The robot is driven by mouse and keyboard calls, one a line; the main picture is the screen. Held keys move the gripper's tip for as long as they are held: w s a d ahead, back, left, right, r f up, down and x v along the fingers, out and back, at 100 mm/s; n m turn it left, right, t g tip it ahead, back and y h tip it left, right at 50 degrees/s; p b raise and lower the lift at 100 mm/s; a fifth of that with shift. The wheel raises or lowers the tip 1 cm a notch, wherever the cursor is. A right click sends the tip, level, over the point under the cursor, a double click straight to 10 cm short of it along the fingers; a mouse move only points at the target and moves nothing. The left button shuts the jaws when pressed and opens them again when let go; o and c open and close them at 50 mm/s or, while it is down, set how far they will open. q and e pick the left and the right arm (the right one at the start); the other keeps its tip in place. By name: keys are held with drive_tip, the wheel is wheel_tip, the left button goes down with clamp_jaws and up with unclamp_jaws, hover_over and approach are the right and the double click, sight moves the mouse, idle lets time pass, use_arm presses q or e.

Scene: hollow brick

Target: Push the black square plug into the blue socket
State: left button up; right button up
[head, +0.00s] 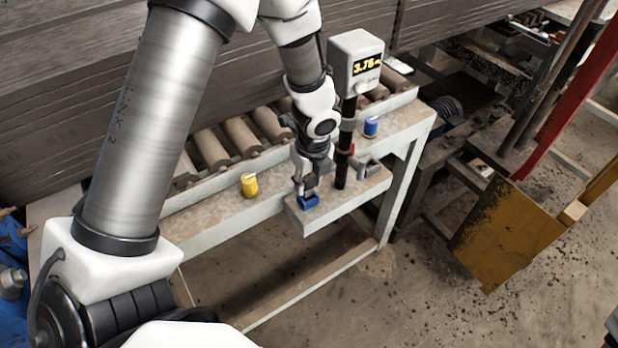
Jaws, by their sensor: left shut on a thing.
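My left gripper (307,186) points down from the arm over the front of the bench and is shut, with its fingertips directly above the blue socket (309,202). The blue socket sits on a small light grey block or shelf at the bench's front edge. The black square plug cannot be told apart from the dark gripper at this size; what is between the fingertips is mostly hidden. I cannot tell whether anything touches the socket. My right gripper is not in view.
A grey gauge box with a lit display (365,66) stands on a black post just right of the gripper. A yellow cylinder (249,185) and a blue cylinder (371,127) stand on the bench (215,215). Rollers lie behind. Open floor is in front.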

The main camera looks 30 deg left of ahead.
use_arm(q)
drive_tip(key=shift+f+b, duration=1)
drive_tip(key=shift+f, duration=0.4)
idle(0.5)
drive_tip(key=o, duration=1.2)
drive_tip(key=shift+r, duration=0.15)
drive_tip(key=r, duration=0.4)
drive_tip(key=d+r, duration=0.1)
drive_tip(key=r, duration=0.6)
drive_tip(key=shift+s+d+r, duration=0.2)
drive_tip(key=shift+s+r, duration=0.05)
drive_tip(key=shift+r, duration=0.1)
